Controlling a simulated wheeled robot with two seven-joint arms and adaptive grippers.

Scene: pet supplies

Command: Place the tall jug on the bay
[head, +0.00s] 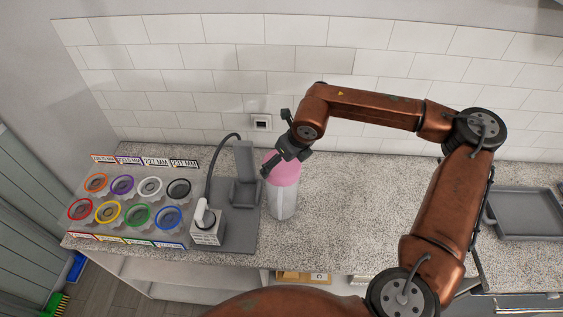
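A tall jug (283,203) with a pink top and a pale, whitish body stands upright on the speckled counter. My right gripper (284,162) is at the jug's pink top, with its dark fingers overlapping the upper edge. I cannot tell whether the fingers grip the jug or only hover around it. A grey stand (243,192) with an upright back and a flat base is just left of the jug; it may be the bay, but no label confirms this. My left gripper is not in view.
A small white box-like device (207,229) with a dark cable is on the stand's base. At left, a rack (127,205) holds several coloured rings. A grey tray (527,214) lies far right. The counter (346,213) right of the jug is clear. A tiled wall stands behind.

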